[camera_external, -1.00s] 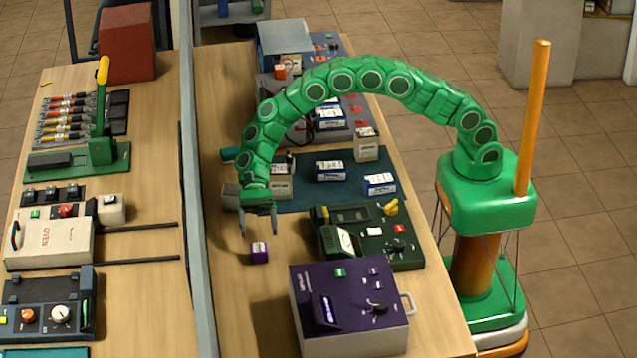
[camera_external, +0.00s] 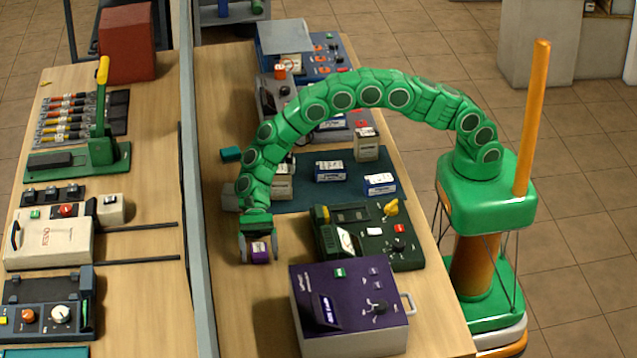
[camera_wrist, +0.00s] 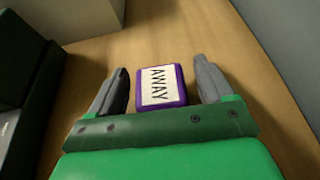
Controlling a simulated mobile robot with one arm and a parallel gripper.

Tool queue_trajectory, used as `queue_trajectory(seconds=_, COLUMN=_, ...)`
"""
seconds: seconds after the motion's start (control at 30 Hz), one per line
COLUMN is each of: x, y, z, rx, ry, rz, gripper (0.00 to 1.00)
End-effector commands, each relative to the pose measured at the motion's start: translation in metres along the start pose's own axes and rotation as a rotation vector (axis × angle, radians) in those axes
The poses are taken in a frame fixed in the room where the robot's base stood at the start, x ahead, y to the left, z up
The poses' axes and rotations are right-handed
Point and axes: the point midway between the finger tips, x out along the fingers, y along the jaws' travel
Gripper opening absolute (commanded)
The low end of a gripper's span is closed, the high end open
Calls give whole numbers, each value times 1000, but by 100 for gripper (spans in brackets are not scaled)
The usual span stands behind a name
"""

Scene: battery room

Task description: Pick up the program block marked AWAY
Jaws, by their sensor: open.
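The purple program block (camera_external: 260,252) sits on the wooden bench near the partition, left of the purple machine. In the wrist view the block (camera_wrist: 162,86) shows a white label that reads AWAY. My gripper (camera_external: 259,254) is down at the block, with one finger on each side of it. In the wrist view my gripper (camera_wrist: 164,84) is open, and a gap shows between the block and each finger. The left gap looks narrow and the right one a little wider.
A purple machine (camera_external: 345,290) stands just right of my gripper, and a green machine (camera_external: 375,245) lies behind it. The partition (camera_external: 192,180) runs close on the left. A teal mat (camera_external: 300,198) with several small boxes lies farther back.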

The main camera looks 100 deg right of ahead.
Motion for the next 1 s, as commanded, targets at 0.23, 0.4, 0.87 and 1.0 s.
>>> queue_trajectory(seconds=0.23, x=0, y=0, z=0, rx=0, ry=0, rz=-1, gripper=49)
queue_trajectory(seconds=0.4, x=0, y=0, z=0, rx=0, ry=0, rz=-1, gripper=24)
queue_trajectory(seconds=0.87, x=-7, y=-1, z=16, rx=-3, ry=-1, rz=-3, gripper=23)
queue_trajectory(seconds=1.0, x=-16, y=2, z=34, rx=-3, ry=-1, rz=-3, gripper=23)
